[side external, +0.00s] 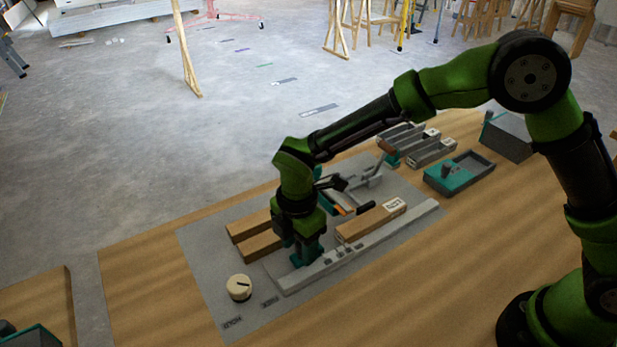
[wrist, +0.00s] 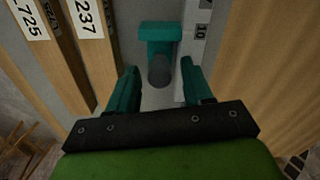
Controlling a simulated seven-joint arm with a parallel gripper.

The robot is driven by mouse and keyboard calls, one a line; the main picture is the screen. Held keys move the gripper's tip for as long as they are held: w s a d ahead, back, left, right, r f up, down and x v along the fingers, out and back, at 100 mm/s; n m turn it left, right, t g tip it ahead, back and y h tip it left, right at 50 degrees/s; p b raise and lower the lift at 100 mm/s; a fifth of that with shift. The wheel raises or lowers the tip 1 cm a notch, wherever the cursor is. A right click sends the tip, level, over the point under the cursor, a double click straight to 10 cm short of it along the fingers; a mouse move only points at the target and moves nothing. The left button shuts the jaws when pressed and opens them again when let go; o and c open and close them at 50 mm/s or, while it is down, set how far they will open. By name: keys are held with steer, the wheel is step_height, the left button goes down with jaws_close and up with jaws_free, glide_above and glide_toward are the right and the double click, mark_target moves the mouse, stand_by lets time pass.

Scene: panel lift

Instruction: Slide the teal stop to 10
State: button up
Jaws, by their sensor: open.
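The teal stop (wrist: 160,32) is at the top middle of the wrist view, with a round dark grey knob (wrist: 160,71) standing on its near side. A "10" label (wrist: 201,31) is on the pale rail just to the right of the stop. My gripper (wrist: 158,84) is open, its two teal fingers on either side of the knob, with gaps showing. In the side view my gripper (side external: 306,252) is low at the near rail (side external: 390,227). There, teal parts overlap, and I cannot tell stop from fingers.
Wooden blocks (side external: 250,225) lie left of my gripper, and a labelled block (side external: 372,220) lies right of it. A cream dial (side external: 239,288) sits at the grey panel's near left. A teal-and-grey tray (side external: 460,172) and grey box (side external: 508,135) stand farther right.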

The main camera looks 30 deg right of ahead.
mark_target(298, 243)
step_height(298, 243, up, 17)
stand_by(0.4)
steer(key=shift+f, duration=0.1)
steer(key=s+d+r+m+t+y, duration=0.1)
steer(key=s+d+r+m+t, duration=0.1)
steer(key=s+d+m, duration=0.5)
steer(key=s+d+r+m+t+y, duration=0.1)
steer(key=s+d+m+t, duration=0.4)
steer(key=d+m, duration=1)
steer(key=s+r+m, duration=0.1)
steer(key=s+m, duration=0.1)
steer(key=s, duration=0.1)
steer(key=shift+s+d+r, duration=0.2)
steer(key=shift+s+r, duration=0.05)
steer(key=shift+r, duration=0.05)
